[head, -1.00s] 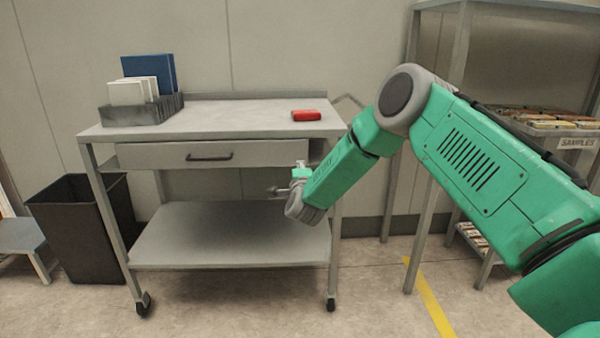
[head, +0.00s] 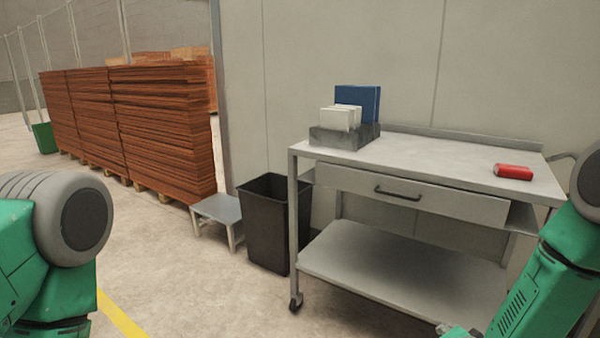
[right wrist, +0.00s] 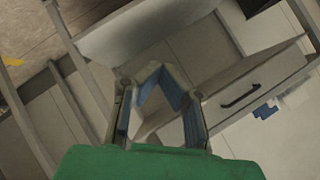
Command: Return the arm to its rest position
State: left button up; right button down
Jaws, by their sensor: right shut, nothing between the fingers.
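My right arm (head: 535,290) is at the right edge of the head view, angled down beside the cart's right end. Its gripper is mostly cut off by the bottom edge there. In the right wrist view my right gripper (right wrist: 157,70) is shut and empty, with its blue-padded fingers converging. The grey drawer front and its dark handle show to the right of the fingers, apart from them. My left arm (head: 45,250) shows at the left edge of the head view; its gripper is out of view.
Brown stacks (head: 160,130) stand behind; floor at front left is clear.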

jog(key=s+a+f+n+g+y+p, duration=0.1)
jog(key=s+a+f+n+g, duration=0.15)
jog(key=s, duration=0.35)
jog(key=s+a+f+n+g+y, duration=0.1)
jog(key=s+a+f+n, duration=0.15)
jog(key=s, duration=0.35)
jog(key=s+n+g+p, duration=0.2)
jog(key=s+n+g, duration=0.5)
jog(key=s, duration=1.5)
jog(key=shift+s+n, duration=0.4)
